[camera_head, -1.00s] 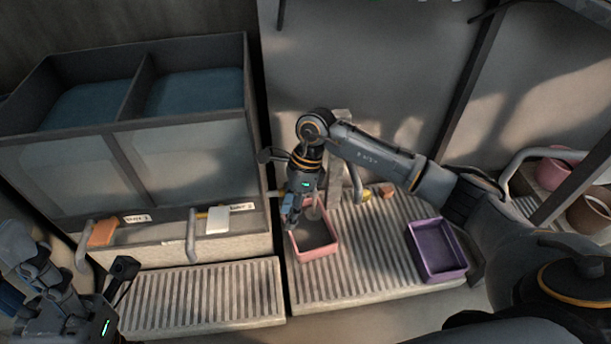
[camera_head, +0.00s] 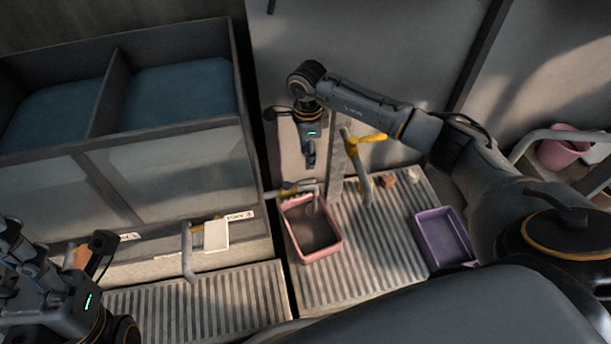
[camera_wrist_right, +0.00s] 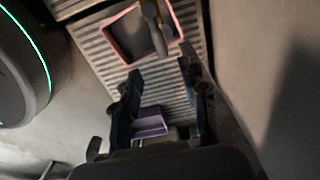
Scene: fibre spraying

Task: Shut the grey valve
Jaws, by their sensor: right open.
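No valve in view is plainly all grey. A grey pipe tap with a yellow lever (camera_head: 290,190) stands over the pink bin (camera_head: 327,252). A taller grey pipe with a yellow handle (camera_head: 368,138) rises to its right. At the left tank, a grey tap (camera_head: 187,255) has a pale flat plate (camera_head: 216,236) beside it. My right gripper (camera_head: 310,160) hangs above the pink bin's tap, apart from it. In the wrist view its fingers are spread and empty (camera_wrist_right: 160,82). My left gripper (camera_head: 65,285) is at the lower left, its fingers unclear.
A two-part tank with blue contents (camera_head: 180,92) fills the left. A purple bin (camera_head: 443,238) stands on the ribbed platform (camera_head: 375,245). Small objects (camera_head: 388,181) lie at its back. A pink pot (camera_head: 560,150) stands far right.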

